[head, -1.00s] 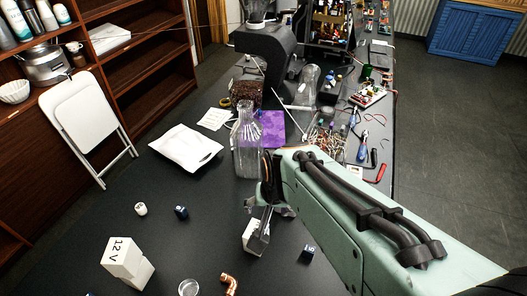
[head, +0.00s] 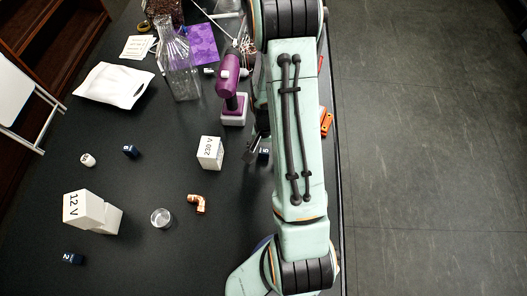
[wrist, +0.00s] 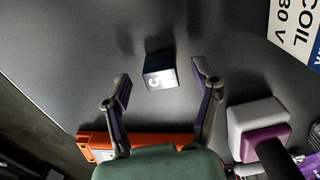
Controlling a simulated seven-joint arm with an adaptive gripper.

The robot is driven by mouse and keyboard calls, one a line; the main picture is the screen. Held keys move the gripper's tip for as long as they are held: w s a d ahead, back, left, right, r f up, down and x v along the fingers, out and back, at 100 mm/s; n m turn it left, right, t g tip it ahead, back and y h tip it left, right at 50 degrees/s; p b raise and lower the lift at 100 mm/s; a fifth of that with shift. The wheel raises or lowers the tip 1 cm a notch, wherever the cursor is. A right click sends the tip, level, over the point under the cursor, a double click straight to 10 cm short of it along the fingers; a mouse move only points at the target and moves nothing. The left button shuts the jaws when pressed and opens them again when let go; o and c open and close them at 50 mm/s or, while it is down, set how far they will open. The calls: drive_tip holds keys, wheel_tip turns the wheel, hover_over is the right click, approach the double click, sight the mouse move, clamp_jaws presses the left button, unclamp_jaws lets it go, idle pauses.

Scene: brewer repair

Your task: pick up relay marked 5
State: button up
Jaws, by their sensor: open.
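A small dark blue block (wrist: 158,72) with a pale marked face lies on the black table, just beyond and between my fingertips in the wrist view. Its mark is glary there and I cannot read it surely as 5. In the head view this block (head: 264,154) is partly hidden by my arm. My gripper (wrist: 161,84) is open and empty, fingers spread either side of the block. In the head view my gripper (head: 253,148) shows only in part, right of the 230 V block.
A white 230 V block (head: 210,153) stands left of my gripper. A purple tool on a pale base (head: 233,110) and an orange tool (head: 326,121) are close by. Other small blocks (head: 131,151) (head: 72,259), a copper elbow (head: 197,203) and a 12 V block (head: 88,210) lie left.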

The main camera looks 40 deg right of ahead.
drive_tip(key=c, duration=1.1)
drive_tip(key=shift+c, duration=0.2)
